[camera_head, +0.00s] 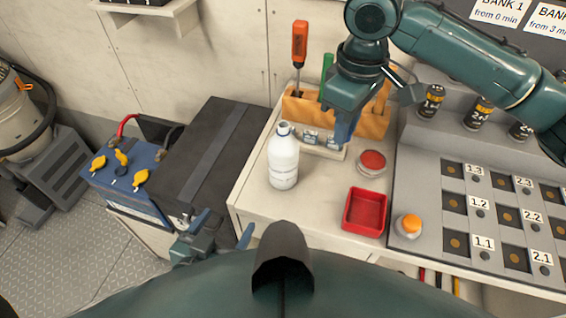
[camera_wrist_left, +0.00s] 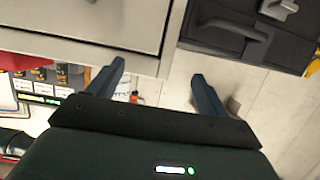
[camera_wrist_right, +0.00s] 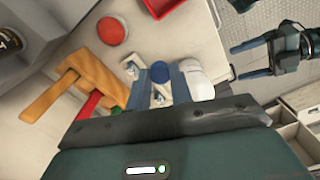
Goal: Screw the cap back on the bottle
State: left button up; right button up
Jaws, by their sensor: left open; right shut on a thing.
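The white bottle (camera_head: 284,160) stands upright on the bench top, its neck uncovered and its mouth facing up. It also shows in the right wrist view (camera_wrist_right: 200,84), partly behind a finger. My right gripper (camera_head: 344,132) is to the right of the bottle and apart from it. It is shut on a round blue cap (camera_wrist_right: 159,72), seen at its fingertips in the right wrist view. In the head view the cap is hidden. My left gripper (camera_head: 222,228) is open and empty, low and left of the bottle, in front of the bench; its spread fingers show in the left wrist view (camera_wrist_left: 156,84).
A red tray (camera_head: 348,225) and a red button (camera_head: 372,162) are right of the bottle. A wooden tool rack (camera_head: 372,128) with a screwdriver (camera_head: 299,45) stands behind it. A black box (camera_head: 212,150) is to the left. The numbered panel (camera_head: 480,185) is at right.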

aim_at(276, 172)
jog(key=a+r+n, duration=0.3)
jog(key=n, duration=0.1)
jog(key=w+a+r+n, duration=0.1)
jog(key=a+r+n, duration=0.1)
jog(key=a+n, duration=0.1)
jog(key=a+r+n+b, duration=0.1)
jog(key=a+r+n, duration=0.2)
jog(key=a+n, duration=0.1)
jog(key=shift+w+r+n, duration=0.15)
jog(key=shift+r+n, duration=0.15)
jog(key=shift+n, duration=0.5)
pick_arm(q)
jog(key=d+r+h, duration=0.1)
jog(key=r, duration=0.1)
jog(key=d+r+m+t+h, duration=0.1)
jog(key=d+r+h, duration=0.1)
jog(key=d+r+m+t+h, duration=0.1)
jog(key=d+r, duration=0.1)
jog(key=r, duration=0.1)
jog(key=shift+d, duration=0.25)
pick_arm(e)
jog(key=shift+a+r+n, duration=0.25)
jog(key=shift+n, duration=0.05)
pick_arm(q)
jog(key=x, duration=1.2)
jog(key=shift+d+r, duration=0.1)
jog(key=shift+r, duration=0.05)
